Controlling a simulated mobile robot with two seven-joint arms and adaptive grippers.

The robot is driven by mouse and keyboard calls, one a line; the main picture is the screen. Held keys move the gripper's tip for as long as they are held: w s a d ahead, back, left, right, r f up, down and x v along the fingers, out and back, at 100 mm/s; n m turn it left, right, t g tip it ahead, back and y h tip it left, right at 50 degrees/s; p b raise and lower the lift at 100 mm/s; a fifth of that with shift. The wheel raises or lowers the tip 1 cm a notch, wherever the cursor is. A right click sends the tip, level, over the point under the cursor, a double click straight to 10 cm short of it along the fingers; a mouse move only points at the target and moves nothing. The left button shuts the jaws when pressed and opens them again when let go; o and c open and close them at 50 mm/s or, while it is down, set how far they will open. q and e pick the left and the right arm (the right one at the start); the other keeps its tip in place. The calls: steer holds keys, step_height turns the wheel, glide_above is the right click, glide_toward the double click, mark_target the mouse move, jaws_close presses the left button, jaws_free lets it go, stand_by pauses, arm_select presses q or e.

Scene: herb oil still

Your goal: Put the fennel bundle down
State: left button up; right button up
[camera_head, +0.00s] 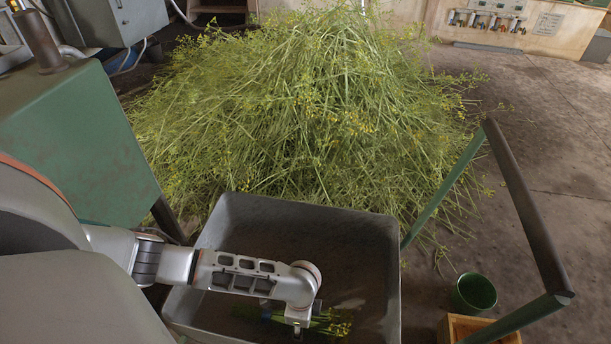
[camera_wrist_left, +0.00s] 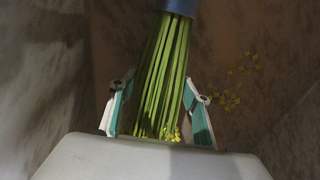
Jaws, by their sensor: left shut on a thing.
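The fennel bundle (camera_wrist_left: 166,62) is a sheaf of green stems with a blue band around it at the top of the left wrist view. In the head view, part of it shows with yellow flowers (camera_head: 332,323). My left gripper (camera_wrist_left: 158,88) is shut on the stems, one finger on each side. In the head view, the left gripper (camera_head: 290,322) is low inside a grey tub (camera_head: 393,270), close over its brown floor. I cannot tell whether the bundle touches the floor. My arm hides part of the bundle. My right gripper is not in view.
A large heap of cut fennel (camera_head: 310,110) lies behind the tub. A green handle frame with a dark bar (camera_head: 525,205) rises at the right. A green bucket (camera_head: 474,293) and a wooden crate (camera_head: 455,330) stand right of the tub. A green machine (camera_head: 75,140) is at the left.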

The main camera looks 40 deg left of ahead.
arm_select(q)
steer(key=shift+s+f, duration=0.15)
steer(key=shift+f, duration=0.35)
steer(key=shift+w+r, duration=0.2)
steer(key=shift+r, duration=0.05)
steer(key=shift+c, duration=0.5)
steer(key=shift+f, duration=0.2)
steer(key=o, duration=1.4)
